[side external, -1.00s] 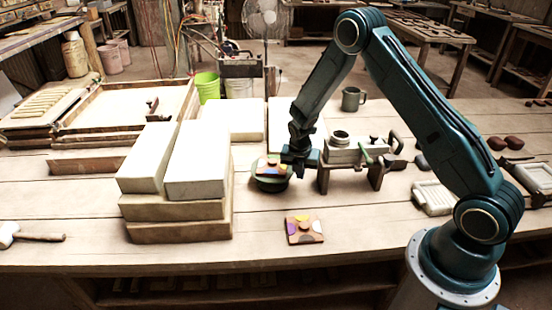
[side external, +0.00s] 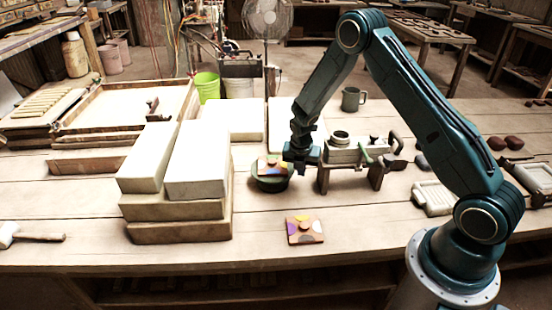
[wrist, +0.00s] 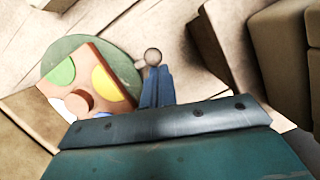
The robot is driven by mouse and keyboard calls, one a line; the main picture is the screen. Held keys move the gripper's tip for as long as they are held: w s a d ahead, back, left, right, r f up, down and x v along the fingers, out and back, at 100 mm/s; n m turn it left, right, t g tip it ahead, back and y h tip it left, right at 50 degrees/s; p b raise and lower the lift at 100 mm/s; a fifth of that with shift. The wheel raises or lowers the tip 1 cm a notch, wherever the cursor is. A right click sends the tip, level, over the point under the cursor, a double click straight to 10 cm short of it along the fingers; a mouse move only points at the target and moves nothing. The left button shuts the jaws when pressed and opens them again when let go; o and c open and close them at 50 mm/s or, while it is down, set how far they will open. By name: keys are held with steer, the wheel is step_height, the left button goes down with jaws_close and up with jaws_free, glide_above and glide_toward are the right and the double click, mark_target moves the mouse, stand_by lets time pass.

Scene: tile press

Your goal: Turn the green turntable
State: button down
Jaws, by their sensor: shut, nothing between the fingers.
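The round green turntable (side external: 271,184) stands on the bench between the white block stack and the press. In the wrist view its green disc (wrist: 122,58) carries a square orange tile (wrist: 97,84) with coloured spots and a round centre knob. The tile (side external: 270,167) also shows in the side view. A small grey ball knob (wrist: 152,57) stands at the disc's edge. My gripper (side external: 298,168) is low at the turntable's right side. Its blue fingers (wrist: 157,88) are shut and empty, right beside the ball knob; I cannot tell whether they touch it.
The white block stack (side external: 197,165) is close to the turntable's left. Another coloured tile (side external: 304,230) lies in front. The bench front is mostly clear.

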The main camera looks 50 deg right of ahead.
steer(key=shift+a, duration=0.1)
steer(key=shift+s+a+f, duration=0.15)
steer(key=shift+s+a, duration=0.15)
steer(key=shift+a, duration=0.15)
steer(key=shift+s+a, duration=0.4)
steer(key=shift+a, duration=0.25)
steer(key=shift+s+a, duration=0.35)
steer(key=shift+a, duration=0.25)
steer(key=v, duration=0.9)
steer(key=shift+r, duration=0.25)
steer(key=shift+s, duration=0.15)
